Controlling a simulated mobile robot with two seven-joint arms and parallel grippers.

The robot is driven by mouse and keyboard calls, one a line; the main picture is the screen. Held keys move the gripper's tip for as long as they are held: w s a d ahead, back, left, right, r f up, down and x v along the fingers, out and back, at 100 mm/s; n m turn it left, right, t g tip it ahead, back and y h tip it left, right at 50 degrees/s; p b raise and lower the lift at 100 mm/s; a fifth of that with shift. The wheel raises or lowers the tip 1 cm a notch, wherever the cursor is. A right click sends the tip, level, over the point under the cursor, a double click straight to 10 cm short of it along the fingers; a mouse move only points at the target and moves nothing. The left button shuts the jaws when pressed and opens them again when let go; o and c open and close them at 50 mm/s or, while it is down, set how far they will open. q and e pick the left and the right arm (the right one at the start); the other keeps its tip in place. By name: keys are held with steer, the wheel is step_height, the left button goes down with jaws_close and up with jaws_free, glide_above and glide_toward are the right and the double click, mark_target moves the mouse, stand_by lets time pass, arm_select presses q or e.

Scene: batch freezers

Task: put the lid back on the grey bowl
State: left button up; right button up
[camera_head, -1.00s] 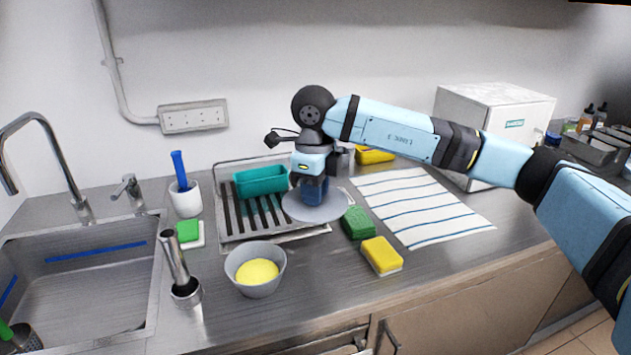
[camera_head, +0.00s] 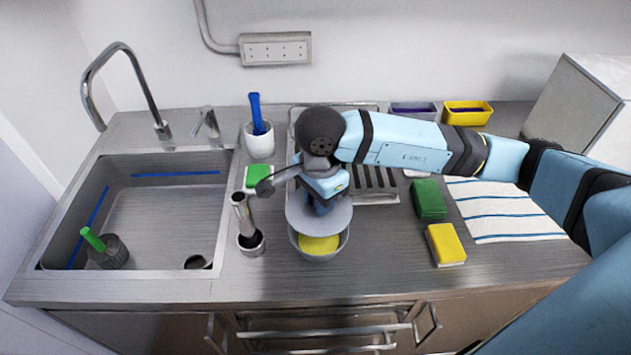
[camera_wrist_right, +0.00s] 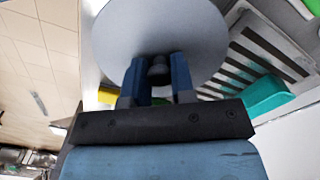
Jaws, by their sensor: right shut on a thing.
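The grey bowl (camera_head: 330,251) stands on the steel counter with yellow contents showing inside. My right gripper (camera_head: 320,204) is above the back of the bowl, shut on the knob of the round grey lid (camera_head: 338,217). The lid covers the back part of the bowl from the head view and looks held above it; the exact gap cannot be told. In the right wrist view the lid (camera_wrist_right: 160,35) spreads out beyond the fingers, its knob (camera_wrist_right: 158,72) between them. My left gripper is not in view.
A metal cylinder holder (camera_head: 250,240) stands close left of the bowl. A green sponge (camera_head: 429,200) and a yellow sponge (camera_head: 445,244) lie to the right, beside a striped towel (camera_head: 505,215). The drying rack (camera_head: 375,198) is behind, the sink (camera_head: 150,220) at left.

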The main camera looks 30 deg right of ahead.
steer(key=shift+f, duration=0.35)
step_height(320, 180, down, 2)
steer(key=shift+s+b, duration=0.1)
steer(key=shift+b, duration=0.4)
step_height(320, 180, down, 4)
steer(key=b, duration=0.2)
steer(key=shift+r+b, duration=0.1)
steer(key=shift+b, duration=0.3)
steer(key=shift+r+b, duration=0.1)
steer(key=shift+b, duration=0.6)
stand_by(0.7)
steer(key=shift+f+b, duration=0.25)
steer(key=shift+b, duration=0.6)
stand_by(0.8)
stand_by(0.4)
steer(key=o, duration=1.5)
steer(key=shift+c, duration=0.2)
